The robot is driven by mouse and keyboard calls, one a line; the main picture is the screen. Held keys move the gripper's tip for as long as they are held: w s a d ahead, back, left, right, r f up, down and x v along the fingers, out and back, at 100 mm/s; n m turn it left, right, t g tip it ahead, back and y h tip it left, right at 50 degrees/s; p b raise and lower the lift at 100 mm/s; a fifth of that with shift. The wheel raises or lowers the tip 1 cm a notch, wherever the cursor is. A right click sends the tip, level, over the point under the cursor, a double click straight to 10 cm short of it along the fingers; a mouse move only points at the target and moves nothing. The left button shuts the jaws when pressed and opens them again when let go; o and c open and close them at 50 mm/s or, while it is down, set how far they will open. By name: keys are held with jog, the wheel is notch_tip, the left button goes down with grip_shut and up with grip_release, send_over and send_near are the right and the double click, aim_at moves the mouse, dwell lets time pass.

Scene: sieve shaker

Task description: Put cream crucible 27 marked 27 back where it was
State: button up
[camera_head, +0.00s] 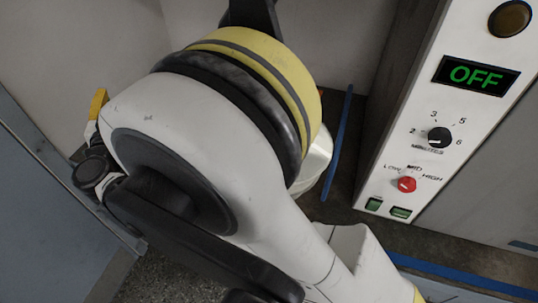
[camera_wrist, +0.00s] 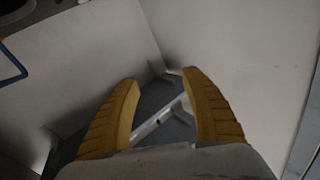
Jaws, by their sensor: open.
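My gripper (camera_wrist: 158,77) is open in the wrist view, its two yellow fingers spread apart with nothing between the tips. The fingers point toward a corner between pale walls, with a dark surface and a light grey bar (camera_wrist: 157,120) seen between them. Cream crucible 27 cannot be made out in either view, and no marking 27 is readable. In the head view my arm covers the middle of the picture and hides much of what is behind it.
A white control panel (camera_head: 450,135) stands at the right, with a green OFF display (camera_head: 476,75), a black dial (camera_head: 438,137) and a red knob (camera_head: 406,184). A blue strip (camera_head: 341,140) runs along the dark surface. A blue-and-orange edged item (camera_wrist: 14,60) shows at the wrist view's upper left.

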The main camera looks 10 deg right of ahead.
jog(key=d+r+n+g+y, duration=0.2)
jog(key=d+r+n+y, duration=0.4)
jog(key=d+r, duration=0.95)
jog(key=s+d+f+m+g+h, duration=0.1)
jog(key=s+d+f+g+h, duration=0.1)
jog(key=s+d+f, duration=0.5)
jog(key=s+d+f+m+g+h, duration=0.2)
jog(key=s+d+f+g, duration=0.2)
jog(key=s+d, duration=0.5)
jog(key=s+d+f+m+g+h, duration=0.1)
jog(key=s+d+f+g+h, duration=0.2)
jog(key=s+d+f, duration=0.5)
jog(key=d+f, duration=0.1)
jog(key=d, duration=0.6)
jog(key=shift+s+d+f+g, duration=0.25)
jog(key=shift+d+f+g, duration=0.05)
jog(key=shift+d+f, duration=0.05)
